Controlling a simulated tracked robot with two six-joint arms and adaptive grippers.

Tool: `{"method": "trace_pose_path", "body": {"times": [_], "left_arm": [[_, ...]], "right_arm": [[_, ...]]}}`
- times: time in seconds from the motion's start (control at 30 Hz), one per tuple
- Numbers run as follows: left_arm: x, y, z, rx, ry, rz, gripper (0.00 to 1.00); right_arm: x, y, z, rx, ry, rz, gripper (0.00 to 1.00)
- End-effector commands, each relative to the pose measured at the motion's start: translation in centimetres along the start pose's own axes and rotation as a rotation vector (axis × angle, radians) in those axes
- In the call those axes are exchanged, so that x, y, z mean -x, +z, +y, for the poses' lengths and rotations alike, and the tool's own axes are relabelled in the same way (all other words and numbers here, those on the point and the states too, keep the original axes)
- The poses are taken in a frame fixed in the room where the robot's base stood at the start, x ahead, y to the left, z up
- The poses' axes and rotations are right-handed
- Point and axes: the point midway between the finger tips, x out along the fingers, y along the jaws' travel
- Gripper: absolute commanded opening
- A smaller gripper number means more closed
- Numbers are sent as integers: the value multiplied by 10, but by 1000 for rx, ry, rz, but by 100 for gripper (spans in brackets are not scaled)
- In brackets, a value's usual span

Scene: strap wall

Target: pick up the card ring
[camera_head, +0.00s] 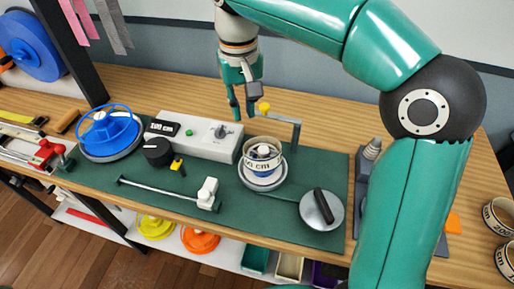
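A beige card ring (263,148) marked in cm sits upright on the blue-and-white hub of a round holder on the green mat. Two similar card rings, one (498,216) behind the other (507,262), lie at the far right edge of the table. My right gripper (243,116) points down above the back of the mat, behind and left of the ring on the holder. Its fingers are apart with nothing between them. It does not touch the ring. My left gripper is not in view.
A grey box (197,138) with a dial stands left of the holder. A round disc with a black handle (321,209) lies to the right. A blue spool (108,131) stands at the left.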

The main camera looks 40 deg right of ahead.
Motion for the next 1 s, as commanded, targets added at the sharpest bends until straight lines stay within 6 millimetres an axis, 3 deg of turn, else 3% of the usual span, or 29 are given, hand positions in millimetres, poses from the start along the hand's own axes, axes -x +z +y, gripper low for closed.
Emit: {"method": "trace_pose_path", "body": {"times": [0.2,0.4,0.73,1.0], "left_arm": [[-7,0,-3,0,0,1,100],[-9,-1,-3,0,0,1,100],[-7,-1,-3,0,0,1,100],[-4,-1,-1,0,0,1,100]], "right_arm": [[-50,0,0,1,3,-7,17],[-86,-1,0,1,2,-4,17],[-109,-2,0,0,1,-4,17],[-145,-4,0,-3,2,-4,17]]}}
